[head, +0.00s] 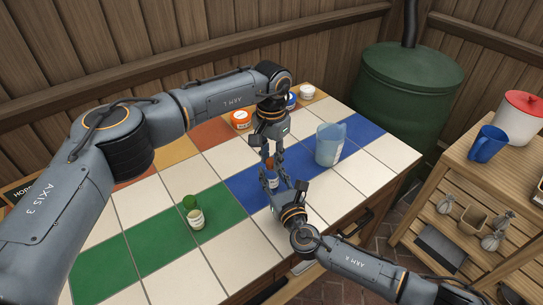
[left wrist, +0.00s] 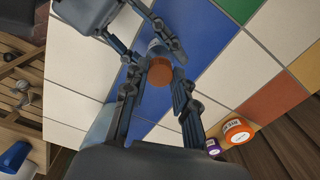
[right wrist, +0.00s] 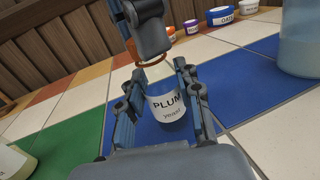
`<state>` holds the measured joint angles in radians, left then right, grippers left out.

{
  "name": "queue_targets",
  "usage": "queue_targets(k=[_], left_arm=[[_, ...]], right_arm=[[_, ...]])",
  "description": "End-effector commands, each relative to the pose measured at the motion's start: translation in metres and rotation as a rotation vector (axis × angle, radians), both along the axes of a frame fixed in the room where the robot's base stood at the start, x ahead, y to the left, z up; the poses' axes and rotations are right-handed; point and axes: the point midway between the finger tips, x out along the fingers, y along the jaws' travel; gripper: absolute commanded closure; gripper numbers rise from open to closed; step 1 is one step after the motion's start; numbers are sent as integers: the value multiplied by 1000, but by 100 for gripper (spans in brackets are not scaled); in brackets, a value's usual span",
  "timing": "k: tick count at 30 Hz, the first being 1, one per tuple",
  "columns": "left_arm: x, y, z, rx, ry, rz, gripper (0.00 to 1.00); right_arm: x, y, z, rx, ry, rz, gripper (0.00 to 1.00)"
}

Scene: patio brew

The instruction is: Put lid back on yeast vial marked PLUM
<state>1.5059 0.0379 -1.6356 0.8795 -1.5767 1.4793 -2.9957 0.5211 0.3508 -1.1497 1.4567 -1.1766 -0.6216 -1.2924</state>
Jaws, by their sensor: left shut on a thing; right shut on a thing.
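The vial marked PLUM (right wrist: 168,107) has a white label and stands on the blue tiles. My right gripper (right wrist: 160,108) is shut around its sides; the head view shows this right gripper (head: 281,190) low over the table. My left gripper (head: 269,156) comes from above and is shut on the orange-brown lid (left wrist: 160,73).
A translucent blue jug (head: 329,146) stands right of my grippers. Several labelled tubs, including an orange one (head: 240,120), line the table's back. A wooden cart (head: 463,160) at right holds a blue mug (head: 487,144) and a red-lidded container (head: 519,118). The front white tiles are clear.

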Motion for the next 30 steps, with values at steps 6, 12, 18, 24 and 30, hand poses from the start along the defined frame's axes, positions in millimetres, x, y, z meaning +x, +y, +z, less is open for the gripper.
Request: queue_targets(k=[6,12,18,24,30], left_arm=[[1,1,1,0,-4,-5,82],[1,0,1,0,-3,-4,50],[1,0,0,0,-1,-4,50],[1,0,7,0,-3,-4,50],[1,0,34,0,-4,-4,50]], right_arm=[[-1,1,-1,-1,2,2,100],[-1,1,-1,-1,2,2,100],[-1,1,-1,0,1,1,100],[0,0,-1,0,1,1,100],[0,0,-1,0,1,1,100]])
